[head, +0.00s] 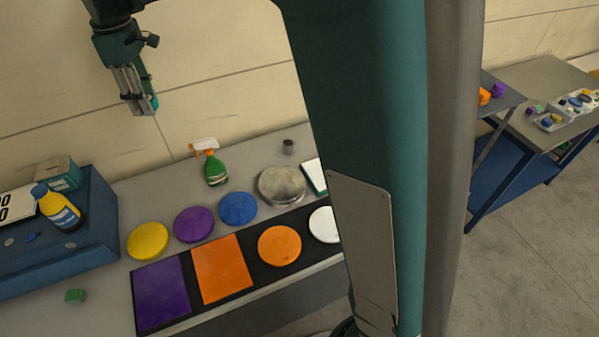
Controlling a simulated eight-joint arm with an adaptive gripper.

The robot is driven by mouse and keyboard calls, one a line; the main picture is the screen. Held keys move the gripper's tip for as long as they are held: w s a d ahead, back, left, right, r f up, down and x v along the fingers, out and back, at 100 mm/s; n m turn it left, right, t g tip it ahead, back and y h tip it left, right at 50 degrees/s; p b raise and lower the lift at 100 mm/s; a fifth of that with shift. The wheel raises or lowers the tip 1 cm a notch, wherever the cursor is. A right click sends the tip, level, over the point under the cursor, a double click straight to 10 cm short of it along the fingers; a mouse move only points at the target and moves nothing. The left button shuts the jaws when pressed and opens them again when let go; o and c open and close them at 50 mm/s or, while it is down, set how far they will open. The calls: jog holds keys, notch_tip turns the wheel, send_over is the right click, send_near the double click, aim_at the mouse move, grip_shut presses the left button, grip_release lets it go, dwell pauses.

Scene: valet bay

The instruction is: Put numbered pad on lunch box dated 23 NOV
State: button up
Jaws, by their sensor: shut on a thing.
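My gripper (143,106) hangs high at the upper left, pointing down, well above the bench. It is shut on a small teal thing (153,104) at its fingertips, mostly hidden by the fingers. I cannot tell what that thing is. A white card with large black digits (14,206) lies on a blue case (95,228) at the left, cut off by the picture edge. I can read no date 23 NOV on anything, so I cannot tell which thing is the lunch box.
My arm column hides the middle right.

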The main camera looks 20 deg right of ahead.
jog(key=s+d+m, duration=0.3)
jog(key=s+d, duration=0.1)
jog(key=d, duration=1.6)
jog(key=s+d+m, duration=0.2)
jog(key=s+d, duration=0.1)
jog(key=d, duration=1.7)
jog(key=s+d+f+m+p, duration=0.1)
jog(key=s+d+f+m, duration=0.15)
jog(key=s+d, duration=1.1)
jog(key=s+d+f+m, duration=0.1)
jog(key=s+d+m, duration=0.3)
jog(key=s+d, duration=0.95)
notch_tip(320, 180, down, 18)
jog(key=shift+s+a, duration=0.25)
jog(key=shift+a, duration=0.15)
jog(key=shift+n, duration=0.25)
jog(key=shift+f, duration=2.85)
jog(key=shift+f, duration=0.15)
